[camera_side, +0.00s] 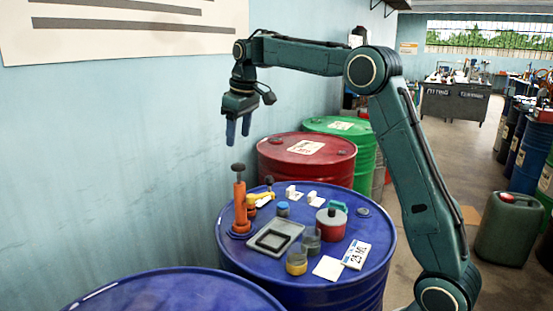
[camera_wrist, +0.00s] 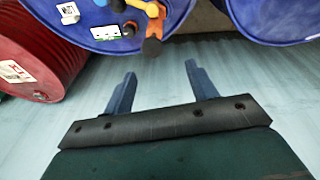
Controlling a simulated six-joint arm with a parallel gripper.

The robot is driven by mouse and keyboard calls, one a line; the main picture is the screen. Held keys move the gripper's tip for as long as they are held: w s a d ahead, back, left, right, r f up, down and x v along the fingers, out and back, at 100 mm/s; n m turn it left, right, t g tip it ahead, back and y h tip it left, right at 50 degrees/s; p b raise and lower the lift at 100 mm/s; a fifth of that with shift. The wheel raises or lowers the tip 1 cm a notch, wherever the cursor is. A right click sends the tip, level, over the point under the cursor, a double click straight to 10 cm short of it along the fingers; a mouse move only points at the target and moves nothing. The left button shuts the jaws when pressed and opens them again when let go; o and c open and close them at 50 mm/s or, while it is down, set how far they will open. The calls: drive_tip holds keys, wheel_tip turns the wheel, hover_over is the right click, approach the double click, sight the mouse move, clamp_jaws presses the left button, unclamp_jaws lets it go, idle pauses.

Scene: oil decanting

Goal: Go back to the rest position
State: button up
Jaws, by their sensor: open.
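My gripper (camera_side: 238,130) hangs in the air at the upper left of the side view, with its fingers pointing down. It is above and behind the orange pump (camera_side: 240,205) on the blue drum (camera_side: 225,250). In the wrist view my gripper (camera_wrist: 158,88) shows two blue fingers spread apart with nothing between them. Behind the fingers there is only the pale blue wall. The fingers touch nothing.
The drum top holds a grey tray (camera_side: 290,232), a red pot (camera_side: 331,228), small jars (camera_side: 297,265) and a "25 ML" card (camera_side: 355,255). A red drum (camera_side: 275,158) and a green drum (camera_side: 365,150) stand behind. The wall (camera_side: 120,170) is close at left.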

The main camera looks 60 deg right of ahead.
drive_tip(key=s+a+r, duration=0.3)
drive_tip(key=s+a, duration=0.3)
drive_tip(key=s, duration=0.3)
drive_tip(key=s+a+f+t, duration=0.1)
drive_tip(key=s+a+f, duration=0.2)
drive_tip(key=s, duration=0.9)
drive_tip(key=s+a+f+m+t, duration=0.1)
drive_tip(key=s+a+f, duration=0.3)
drive_tip(key=s, duration=0.9)
wheel_tip(320, 180, down, 3)
drive_tip(key=shift+a+r+t+y, duration=0.1)
drive_tip(key=shift+a+t+y, duration=0.15)
drive_tip(key=shift+t, duration=0.25)
